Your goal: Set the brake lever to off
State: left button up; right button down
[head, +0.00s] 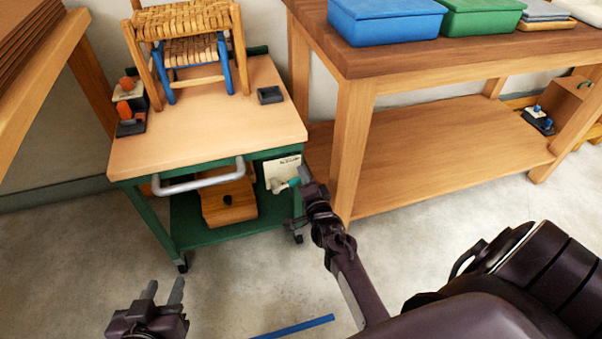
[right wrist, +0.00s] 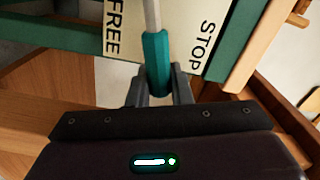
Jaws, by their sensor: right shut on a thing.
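The brake lever has a grey rod and a teal grip (right wrist: 157,62); its teal grip also shows in the head view (head: 293,182), at the right front of the green trolley (head: 150,214). A cream plate (right wrist: 185,28) behind it reads FREE on the left and STOP on the right in the right wrist view. The rod crosses the plate between the two words. My right gripper (right wrist: 158,90) is shut on the teal grip. My left gripper (head: 164,288) is at the bottom left of the head view, open and empty, away from the trolley.
The trolley top carries a woven stool (head: 190,45), a small dark tray (head: 270,95) and orange-topped items (head: 128,105). A wooden drawer box (head: 229,200) sits below. A wooden bench (head: 430,160) stands close on the right.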

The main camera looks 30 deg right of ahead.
jog(key=shift+d+f+m, duration=0.15)
jog(key=shift+f+m, duration=0.45)
jog(key=shift+m, duration=0.2)
pick_arm(q)
jog(key=shift+w+r, duration=0.15)
jog(key=shift+r, duration=0.15)
jog(key=shift+w+r+t, duration=0.1)
jog(key=shift+r+t, duration=0.1)
jog(key=shift+t, duration=0.1)
pick_arm(e)
jog(key=c, duration=1.3)
grip_release()
jog(key=shift+f, duration=0.1)
pick_arm(q)
jog(key=shift+d, duration=0.1)
jog(key=shift+f, duration=0.1)
pick_arm(e)
jog(key=shift+s, duration=0.1)
pick_arm(q)
jog(key=s+a+f+g+y+p, duration=0.3)
jog(key=s+a+f+g+p, duration=0.1)
jog(key=s+f+g, duration=0.4)
jog(key=shift+s+a+f+y, duration=0.3)
jog(key=shift+s+a+f, duration=0.55)
jog(key=shift+s, duration=0.2)
pick_arm(e)
jog(key=shift+v, duration=3.85)
